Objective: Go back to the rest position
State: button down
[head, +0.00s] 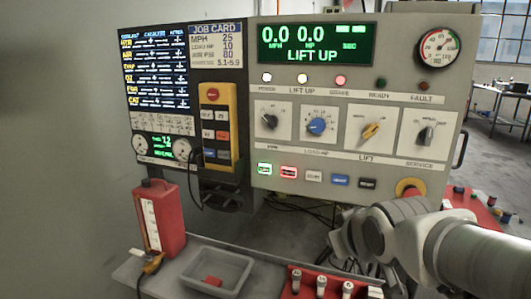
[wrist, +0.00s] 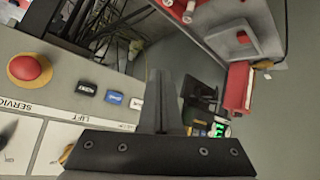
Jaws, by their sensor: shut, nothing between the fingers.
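My gripper (wrist: 165,100) points into the wrist view with its dark fingers together and nothing between them. In the head view my arm comes in from the lower right, in front of the panel's lower right corner, and the fingertips are hard to make out there. The grey control panel (head: 265,175) fills the middle. Its display reads LIFT UP, and the yellow lift knob (head: 371,131) is turned at a slant. The red stop button (wrist: 30,68) shows in the wrist view; in the head view its yellow ring (head: 410,187) is partly hidden by my arm.
A red can (head: 160,220) and a grey tray (head: 244,266) with a red piece in it stand on the shelf at the lower left. A yellow-and-red pendant (head: 213,94) hangs on the dark board. Dark cables (head: 317,233) hang below the panel, near my wrist.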

jog(key=s+d+f+m+g, duration=0.1)
jog(key=s+m+g, duration=0.1)
jog(key=s, duration=0.5)
jog(key=s+f+m+g, duration=0.2)
jog(key=s, duration=0.5)
notch_tip(320, 180, up, 18)
jog(key=p, duration=1.7)
jog(key=shift+s+h+p, duration=0.3)
jog(key=shift+s, duration=0.1)
jog(key=shift+f, duration=0.1)
